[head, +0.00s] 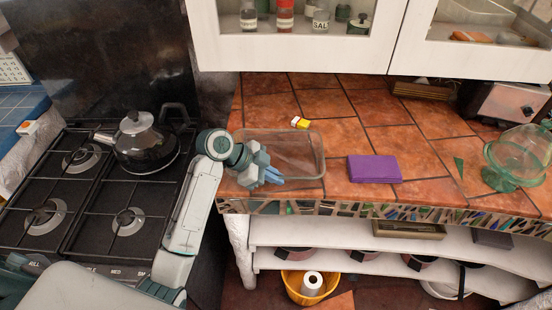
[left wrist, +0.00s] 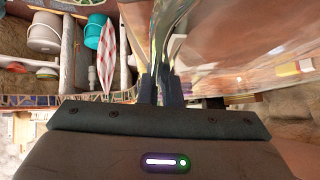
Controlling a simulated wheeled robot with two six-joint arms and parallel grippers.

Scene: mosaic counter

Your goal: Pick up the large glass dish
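The large glass dish (head: 300,152) is a clear rectangular dish at the left end of the tiled counter. It looks level, and I cannot tell whether it is clear of the tiles. My left gripper (head: 272,178) is at the dish's near left side. In the left wrist view, the left gripper's fingers (left wrist: 160,90) are close together with the edge of the glass dish (left wrist: 225,45) between them, so it looks shut on the dish's wall. Part of the near left corner is hidden behind the gripper. My right gripper is in neither view.
A purple box (head: 374,169) lies right of the dish, and a small yellow-and-white block (head: 300,123) is behind it. A green glass stand (head: 512,160) is at the far right. A black kettle (head: 146,145) stands on the stove (head: 95,205). Cabinets (head: 290,50) hang above.

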